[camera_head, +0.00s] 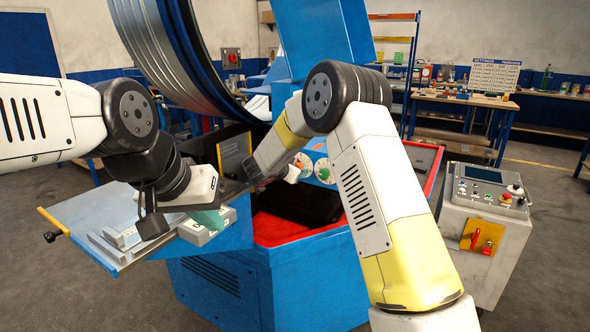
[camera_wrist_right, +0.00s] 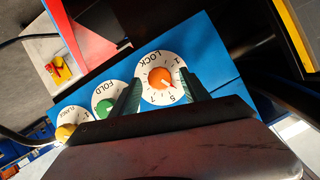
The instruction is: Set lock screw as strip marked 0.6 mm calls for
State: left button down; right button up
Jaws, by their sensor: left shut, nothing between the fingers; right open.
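The LOCK dial (camera_wrist_right: 151,70) has an orange knob (camera_wrist_right: 160,78) and shows upside down in the right wrist view, on a blue panel. My right gripper (camera_wrist_right: 162,88) is open, its two green fingers on either side of the orange knob in that view. I cannot tell how deep they reach. In the head view the right gripper (camera_head: 272,178) is near the dials and partly hidden. No 0.6 mm marking is readable.
The FOLD dial (camera_wrist_right: 104,103) with a green knob and the FLANGE dial (camera_wrist_right: 70,122) with a yellow knob sit beside LOCK. A settings chart (camera_head: 495,76) stands on the back bench, too small to read. A control cabinet (camera_head: 485,225) stands at right.

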jog(key=v, duration=0.7)
jog(key=shift+s+a+r, duration=0.15)
jog(key=shift+s+a, duration=0.05)
jog(key=shift+s, duration=0.15)
notch_tip(320, 180, up, 10)
jog(key=d+n+t+y, duration=0.1)
jog(key=n+y, duration=0.1)
jog(key=y, duration=0.3)
jog(key=s+d+r+n+g+y, duration=0.1)
jog(key=s+r+n+y, duration=0.15)
jog(key=s, duration=0.25)
jog(key=s+d+r+n+y, duration=0.2)
jog(key=s+r, duration=0.2)
jog(key=s, duration=0.1)
jog(key=s+d+f+g, duration=0.2)
jog(key=s+d, duration=0.2)
jog(key=s, duration=0.5)
jog(key=s+d+f+n+g+h, duration=0.1)
jog(key=s+d, duration=0.4)
jog(key=s, duration=0.5)
jog(key=s+d+f+n+g+h, duration=0.1)
jog(key=s+d+f+g, duration=0.2)
jog(key=s, duration=0.7)
notch_tip(320, 180, down, 2)
jog(key=shift+d+f+g, duration=0.25)
jog(key=shift+d+g, duration=0.05)
jog(key=shift+d, duration=0.4)
jog(key=shift+s+n, duration=0.1)
jog(key=shift+n, duration=0.15)
jog(key=shift+c, duration=0.4)
